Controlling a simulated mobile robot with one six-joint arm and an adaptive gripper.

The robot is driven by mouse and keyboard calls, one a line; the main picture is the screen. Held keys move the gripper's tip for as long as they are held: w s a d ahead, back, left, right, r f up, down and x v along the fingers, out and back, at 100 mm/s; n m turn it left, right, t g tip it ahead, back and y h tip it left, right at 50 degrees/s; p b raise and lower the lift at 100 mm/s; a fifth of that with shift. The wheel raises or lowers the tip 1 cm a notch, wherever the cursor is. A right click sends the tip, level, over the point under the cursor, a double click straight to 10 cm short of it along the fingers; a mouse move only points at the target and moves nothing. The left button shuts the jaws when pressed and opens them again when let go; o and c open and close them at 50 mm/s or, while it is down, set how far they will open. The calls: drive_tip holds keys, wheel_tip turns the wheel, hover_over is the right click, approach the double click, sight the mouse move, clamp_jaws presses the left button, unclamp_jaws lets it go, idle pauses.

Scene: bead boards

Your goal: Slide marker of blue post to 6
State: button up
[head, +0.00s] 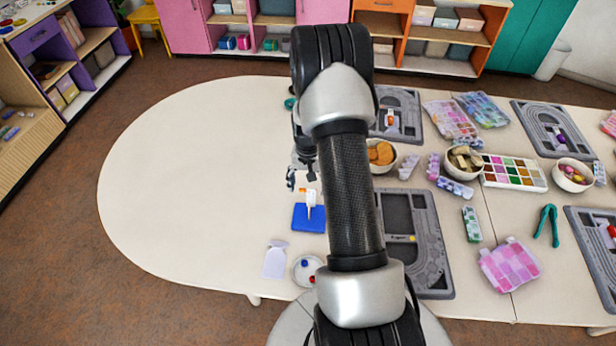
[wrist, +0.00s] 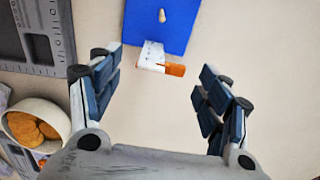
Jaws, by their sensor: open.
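The blue post has a flat blue base (head: 308,218) on the pale table, left of my arm in the head view. A white upright piece (head: 311,198) with an orange part (head: 303,190) rises from it. In the wrist view the blue base (wrist: 180,22) is at the top, with a pale peg tip (wrist: 162,16). The white piece with its orange end (wrist: 174,70) lies just beyond my fingers. My gripper (wrist: 160,88) is open and empty, its fingers apart on either side below the orange end. Any numbers are too small to read.
A bowl of orange pieces (wrist: 22,128) and a grey bead board (wrist: 30,30) are at the left in the wrist view. A small dish with beads (head: 304,272) and a white tag (head: 275,260) lie near the front edge. The left table half is clear.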

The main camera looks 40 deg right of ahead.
drive_tip(key=shift+f, duration=0.3)
drive_tip(key=shift+c, duration=0.2)
drive_tip(key=c, duration=1.1)
drive_tip(key=o, duration=1.1)
drive_tip(key=shift+o, duration=0.2)
